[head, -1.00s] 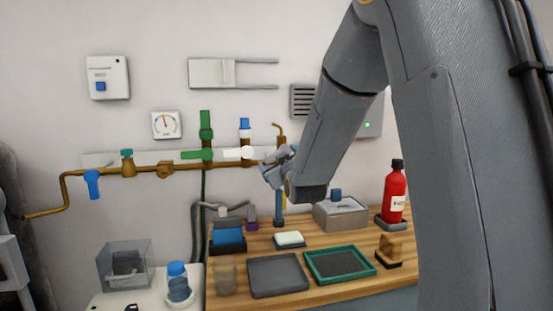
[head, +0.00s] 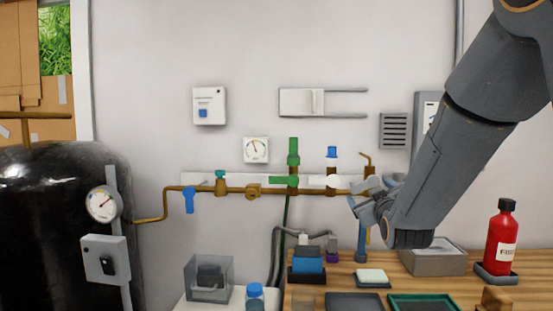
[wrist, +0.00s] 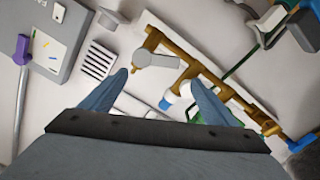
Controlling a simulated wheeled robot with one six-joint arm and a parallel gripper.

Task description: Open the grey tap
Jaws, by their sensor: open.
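The grey tap (wrist: 155,60) shows in the wrist view as a round grey body with a short flat lever pointing right, on the brass pipe near its bent end. My gripper (wrist: 158,78) is open, its two blue-grey fingers spread on either side of the tap in the picture, with nothing between them; whether they touch it I cannot tell. In the head view my gripper (head: 362,195) is at the right end of the pipe, just below the curved brass spout (head: 368,160), and largely hides the grey tap there.
Left along the pipe (head: 235,191) are a white tap with a blue top (head: 331,181), a green tap (head: 290,181), a teal-topped valve (head: 220,182) and a blue tap (head: 189,199). Below, the wooden bench (head: 440,288) holds a red bottle (head: 502,244) and trays.

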